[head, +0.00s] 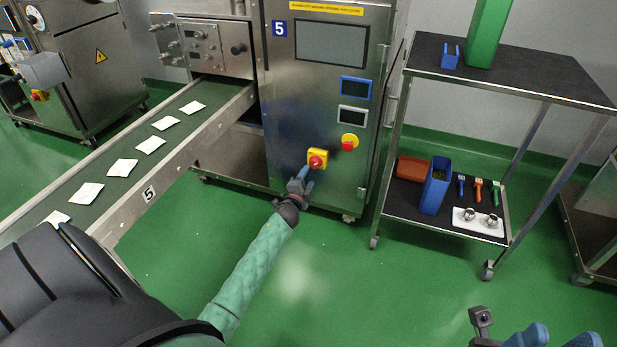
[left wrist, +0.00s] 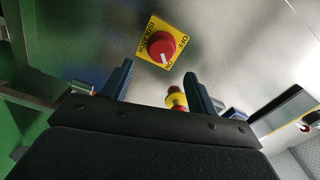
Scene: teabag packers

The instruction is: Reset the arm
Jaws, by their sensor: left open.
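My left arm reaches from the lower left to the front of the steel packing machine (head: 330,95). My left gripper (head: 304,176) is open in front of the red rotary switch on a yellow plate (head: 317,160). In the left wrist view the red switch (left wrist: 161,47) lies ahead of the two open blue fingers (left wrist: 158,85), with nothing between them. I cannot tell whether a finger touches the switch in the head view. My right gripper (head: 540,335) shows only in part at the bottom right edge; its jaw state is unclear.
A red emergency button (head: 349,142) sits right of the switch. A conveyor (head: 95,205) with several white teabags runs at left. A two-shelf cart (head: 395,130) with a blue container (head: 436,185) and small tools stands at right. Green floor between is clear.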

